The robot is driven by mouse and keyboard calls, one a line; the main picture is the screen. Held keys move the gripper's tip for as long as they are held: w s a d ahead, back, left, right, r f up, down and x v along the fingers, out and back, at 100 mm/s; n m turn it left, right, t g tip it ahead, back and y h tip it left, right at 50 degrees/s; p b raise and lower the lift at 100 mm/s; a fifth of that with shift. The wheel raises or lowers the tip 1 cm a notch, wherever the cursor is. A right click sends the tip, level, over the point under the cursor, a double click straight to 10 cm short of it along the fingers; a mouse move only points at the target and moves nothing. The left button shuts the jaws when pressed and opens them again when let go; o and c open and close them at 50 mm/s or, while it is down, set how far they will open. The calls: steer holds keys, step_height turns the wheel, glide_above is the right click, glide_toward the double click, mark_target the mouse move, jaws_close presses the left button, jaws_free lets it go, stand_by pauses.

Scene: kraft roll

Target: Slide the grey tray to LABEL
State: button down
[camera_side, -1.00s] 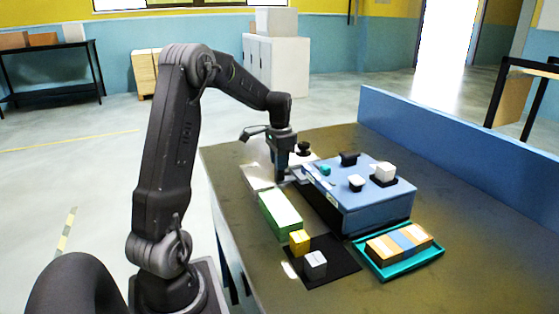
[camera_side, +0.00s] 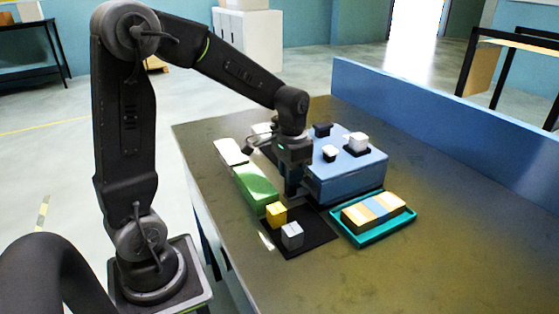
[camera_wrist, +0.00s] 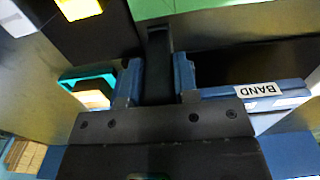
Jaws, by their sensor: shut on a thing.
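My gripper (camera_side: 292,188) is low at the left side of the blue box (camera_side: 350,182), beside the green block. In the wrist view its blue jaws (camera_wrist: 157,85) are shut on a dark upright bar (camera_wrist: 157,50). I cannot tell whether this bar belongs to the grey tray, and no grey tray shows clearly; my gripper hides part of that area. A tag reading BAND (camera_wrist: 258,90) shows upside down on a blue edge to the right of the jaws. No LABEL tag is readable.
A green block (camera_side: 257,188), a yellow cube (camera_side: 276,213) and a grey cube (camera_side: 292,235) stand near my gripper, the cubes on a black mat (camera_side: 315,237). A teal tray (camera_side: 373,235) holds tan and blue blocks. Knobs stand on the box. The front right table is clear.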

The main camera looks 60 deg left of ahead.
steer(key=shift+d, duration=0.8)
steer(key=c, duration=0.9)
jaws_free()
steer(key=shift+r, duration=0.1)
step_height(320, 180, up, 14)
steer(key=shift+f, duration=0.15)
